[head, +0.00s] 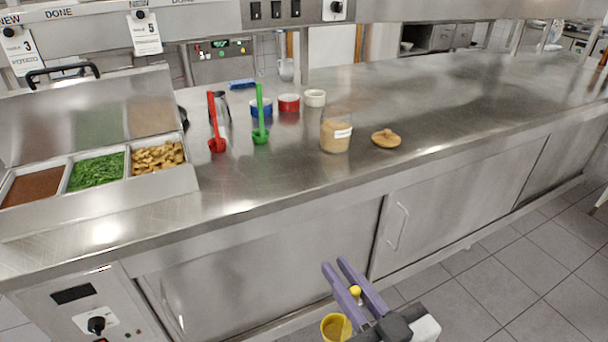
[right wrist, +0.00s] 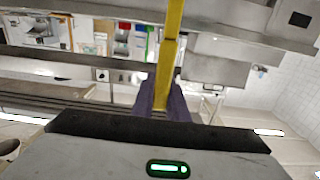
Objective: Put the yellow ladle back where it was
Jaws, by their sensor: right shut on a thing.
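The yellow ladle (head: 336,326) is in my right gripper (head: 350,282), low in front of the counter in the head view. Its bowl hangs below the fingers at the bottom of the picture, and a bit of its yellow handle shows between them. In the right wrist view the purple fingers (right wrist: 162,100) are shut on the yellow handle (right wrist: 170,45). A red ladle (head: 216,143) and a green ladle (head: 261,134) stand on the counter beside each other. My left gripper is in neither view.
The steel counter (head: 460,105) holds a glass jar (head: 336,135) of tan contents, a wooden lid (head: 386,138), small red, blue and white bowls, and a food bin (head: 97,170) at left. The counter's right side is clear. An overhead shelf (head: 400,10) runs above.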

